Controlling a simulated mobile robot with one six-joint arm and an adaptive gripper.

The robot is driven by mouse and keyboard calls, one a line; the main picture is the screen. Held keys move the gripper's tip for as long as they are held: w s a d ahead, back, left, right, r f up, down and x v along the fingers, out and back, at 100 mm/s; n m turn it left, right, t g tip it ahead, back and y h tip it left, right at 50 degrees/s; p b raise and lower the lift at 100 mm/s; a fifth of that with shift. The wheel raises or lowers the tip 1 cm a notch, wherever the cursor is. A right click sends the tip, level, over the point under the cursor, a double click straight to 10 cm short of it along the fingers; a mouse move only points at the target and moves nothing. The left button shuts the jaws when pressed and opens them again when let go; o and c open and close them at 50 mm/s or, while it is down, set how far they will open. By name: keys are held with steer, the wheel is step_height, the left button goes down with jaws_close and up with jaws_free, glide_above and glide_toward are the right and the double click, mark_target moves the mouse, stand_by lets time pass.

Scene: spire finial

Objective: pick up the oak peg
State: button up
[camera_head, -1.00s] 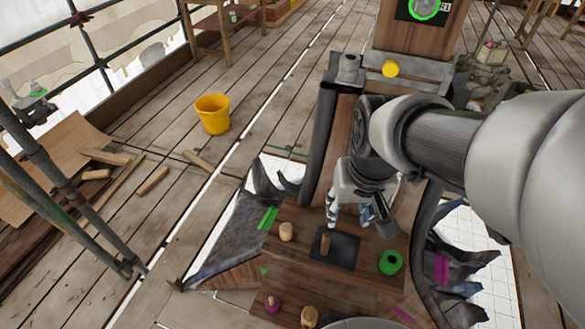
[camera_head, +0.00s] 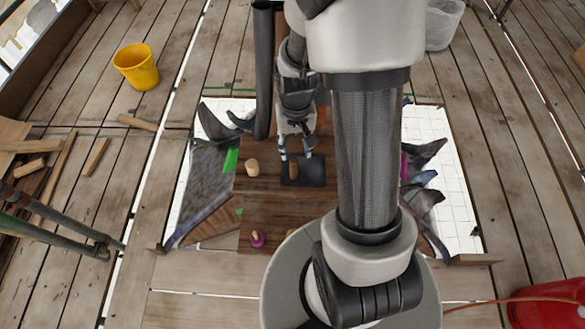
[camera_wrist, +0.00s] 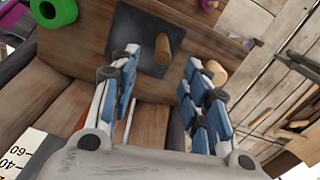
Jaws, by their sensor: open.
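A light brown wooden peg, seemingly the oak peg (camera_head: 293,168), stands upright on a dark square plate (camera_head: 315,172) on the brown wooden surface. In the wrist view the peg (camera_wrist: 168,47) shows ahead of the jaws, against the plate (camera_wrist: 135,40). My gripper (camera_head: 296,154) is open and empty, with its fingertips close to the peg in the head view. In the wrist view my gripper (camera_wrist: 160,62) has its fingers spread apart, and the peg shows in the gap between them. Whether a finger touches it I cannot tell.
A second wooden piece (camera_head: 252,167) stands left of the plate; it shows beside the right finger in the wrist view (camera_wrist: 216,73). A purple knob (camera_head: 257,238) lies nearer. A green ring (camera_wrist: 52,12) shows at the wrist view's upper left. A yellow bucket (camera_head: 137,66) stands far left.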

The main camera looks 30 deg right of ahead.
mark_target(294, 160)
steer(key=f+b, duration=0.1)
steer(key=f, duration=0.3)
steer(key=f+b, duration=0.1)
steer(key=f, duration=0.3)
steer(key=shift+a+f+b, duration=0.2)
steer(key=shift+f+b, duration=0.1)
steer(key=shift+b, duration=0.05)
steer(key=shift+c, duration=0.3)
jaws_close()
